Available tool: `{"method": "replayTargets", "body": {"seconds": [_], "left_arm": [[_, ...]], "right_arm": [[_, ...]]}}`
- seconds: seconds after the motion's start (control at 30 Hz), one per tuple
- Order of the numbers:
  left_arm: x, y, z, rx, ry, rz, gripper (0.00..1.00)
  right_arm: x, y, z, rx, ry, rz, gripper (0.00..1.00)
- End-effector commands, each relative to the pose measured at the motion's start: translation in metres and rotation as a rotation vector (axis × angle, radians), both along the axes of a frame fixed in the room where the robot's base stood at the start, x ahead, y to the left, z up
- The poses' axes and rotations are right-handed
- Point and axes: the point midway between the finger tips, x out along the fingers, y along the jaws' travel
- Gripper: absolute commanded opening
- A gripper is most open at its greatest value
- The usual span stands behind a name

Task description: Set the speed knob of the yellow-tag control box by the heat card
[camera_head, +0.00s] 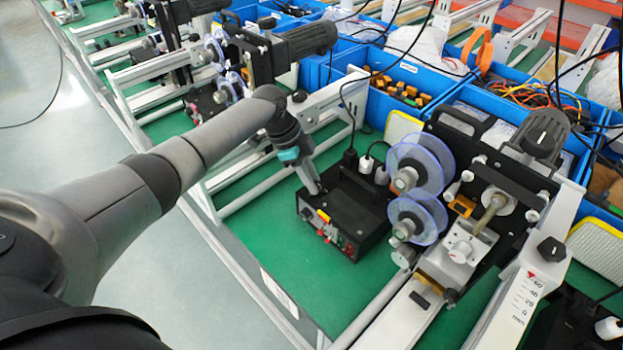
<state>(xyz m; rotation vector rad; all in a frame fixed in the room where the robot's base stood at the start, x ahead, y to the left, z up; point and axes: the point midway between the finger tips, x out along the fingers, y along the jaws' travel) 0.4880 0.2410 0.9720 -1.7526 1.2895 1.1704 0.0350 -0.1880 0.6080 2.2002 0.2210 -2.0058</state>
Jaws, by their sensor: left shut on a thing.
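The black control box (362,215) stands on the green bench top in the middle of the view, with a small yellow tag (323,216) on its front. Small red and light-coloured controls (345,246) sit along the lower front. My left gripper (316,190) points down at the box's left front upper edge, just above and left of the tag. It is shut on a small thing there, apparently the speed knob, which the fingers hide. I cannot make out a card that is clearly the heat card. My right gripper is not in view.
A machine with clear blue-rimmed discs (421,165) stands close right of the box. A white label (279,293) is on the bench's front edge. Blue bins (402,98) line the back. Black cables rise behind the box. Green bench top is free left and in front of it.

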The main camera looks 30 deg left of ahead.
Motion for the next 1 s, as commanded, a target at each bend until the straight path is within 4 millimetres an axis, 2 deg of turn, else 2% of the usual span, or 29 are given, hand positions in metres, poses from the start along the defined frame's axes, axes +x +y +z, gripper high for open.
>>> {"method": "replayTargets", "body": {"seconds": [0.1, 0.13, 0.4, 0.67, 0.77, 0.87, 1.0], "left_arm": [[-0.001, 0.0, -0.001, 0.001, 0.002, -0.002, 0.0], [-0.001, 0.0, -0.001, 0.001, 0.002, -0.002, 0.32], [0.0, 0.0, -0.001, 0.001, 0.001, 0.0, 0.61], [0.0, 0.0, 0.001, 0.0, 0.0, 0.001, 0.61], [-0.001, 0.003, 0.007, 0.001, 0.0, 0.001, 0.61], [-0.002, 0.009, 0.021, 0.002, -0.002, 0.001, 0.61], [-0.006, 0.021, 0.05, 0.003, -0.004, 0.002, 0.61]], "right_arm": [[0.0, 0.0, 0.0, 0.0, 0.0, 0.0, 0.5], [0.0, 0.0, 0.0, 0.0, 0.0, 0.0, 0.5], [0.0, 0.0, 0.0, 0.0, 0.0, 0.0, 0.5], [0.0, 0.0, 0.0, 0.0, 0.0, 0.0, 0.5], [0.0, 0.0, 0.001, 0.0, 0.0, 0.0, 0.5], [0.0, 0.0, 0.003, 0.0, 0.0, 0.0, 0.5], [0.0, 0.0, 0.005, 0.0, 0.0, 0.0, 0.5]]}}
